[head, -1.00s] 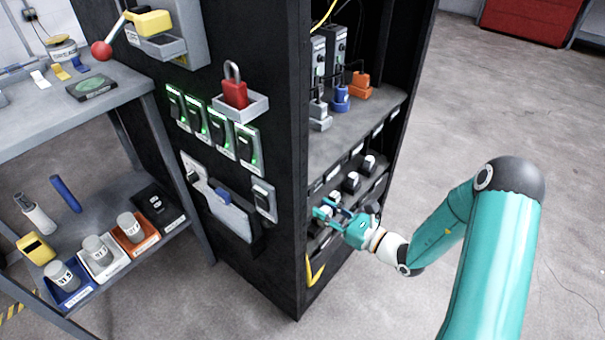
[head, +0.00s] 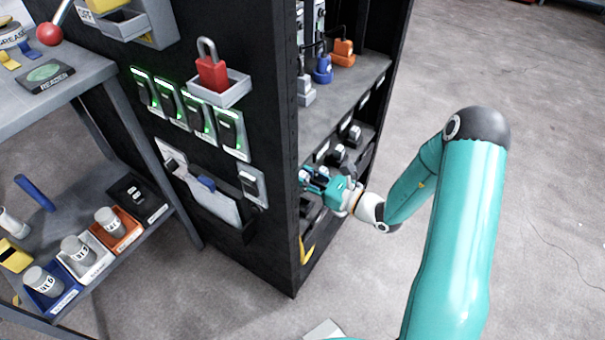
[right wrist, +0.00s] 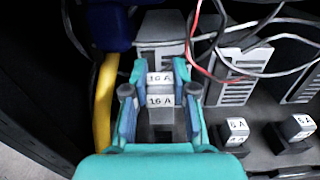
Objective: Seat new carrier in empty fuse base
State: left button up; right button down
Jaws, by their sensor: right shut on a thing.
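My right gripper (head: 308,180) reaches into the open side of the black cabinet (head: 270,240), at the lower shelf. In the right wrist view its teal and blue fingers (right wrist: 160,98) are closed on a grey carrier (right wrist: 160,101) labelled 16 A. A second 16 A label (right wrist: 160,78) shows just beyond it; I cannot tell if it belongs to the base or to the carrier. The fuse base under the carrier is mostly hidden, so I cannot tell whether they touch. My left gripper is not in view.
Dark holders labelled 6 A (right wrist: 236,132) stand to the right in the wrist view. A yellow bar (right wrist: 104,95) runs close along the left of the fingers. Loose wires (right wrist: 255,70) hang behind. A red padlock (head: 212,72) sits in a tray on the cabinet front.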

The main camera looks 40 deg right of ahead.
jog(key=shift+f+b, duration=1.8)
jog(key=shift+f, duration=0.8)
jog(key=shift+f+b, duration=1.05)
jog(key=shift+f, duration=0.55)
jog(key=c, duration=0.8)
grip_release()
jog(key=shift+c, duration=0.2)
